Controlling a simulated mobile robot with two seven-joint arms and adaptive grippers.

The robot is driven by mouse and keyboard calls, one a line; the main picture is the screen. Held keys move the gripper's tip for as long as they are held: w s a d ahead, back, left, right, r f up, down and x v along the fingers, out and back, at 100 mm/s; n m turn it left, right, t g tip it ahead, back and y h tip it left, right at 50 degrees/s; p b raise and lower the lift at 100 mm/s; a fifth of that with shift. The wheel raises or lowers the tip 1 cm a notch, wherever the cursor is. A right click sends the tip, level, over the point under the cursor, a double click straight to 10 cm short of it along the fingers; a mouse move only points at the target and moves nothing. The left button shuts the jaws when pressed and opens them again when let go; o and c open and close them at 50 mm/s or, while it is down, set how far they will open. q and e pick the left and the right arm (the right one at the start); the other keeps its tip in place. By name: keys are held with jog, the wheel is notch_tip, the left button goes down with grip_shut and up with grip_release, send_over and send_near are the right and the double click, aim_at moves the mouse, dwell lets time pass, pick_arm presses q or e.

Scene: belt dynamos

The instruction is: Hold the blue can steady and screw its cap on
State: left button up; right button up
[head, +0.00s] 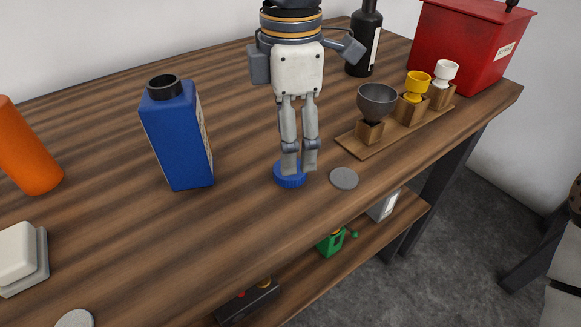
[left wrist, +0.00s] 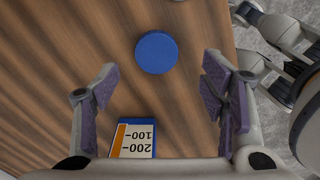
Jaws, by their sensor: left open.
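The blue can (head: 176,135) stands upright on the wooden table, left of my left gripper. Its dark round neck (head: 164,86) is bare on top. In the left wrist view the can (left wrist: 135,140) shows at the bottom edge, with a scale label, partly cut off. The round blue cap (head: 290,176) lies flat on the table, apart from the can. My left gripper (head: 299,170) points down over the cap, open and empty. In the left wrist view the cap (left wrist: 157,53) shows between and slightly beyond its spread fingers. Pale parts, perhaps my right arm, show at the right; its fingertips are unclear.
An orange cylinder (head: 26,147) and a pale block (head: 21,257) stand at left. A grey disc (head: 344,178) lies right of the cap. A cup rack (head: 383,137), dark bottle (head: 366,42) and red box (head: 462,48) stand at right. The table between can and cap is clear.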

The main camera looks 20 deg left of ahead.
aim_at(297, 180)
pick_arm(q)
jog(key=f, duration=0.5)
jog(key=shift+w+d+f, duration=0.1)
jog(key=shift+w, duration=0.2)
jog(key=shift+c, duration=0.2)
jog(key=c, duration=1)
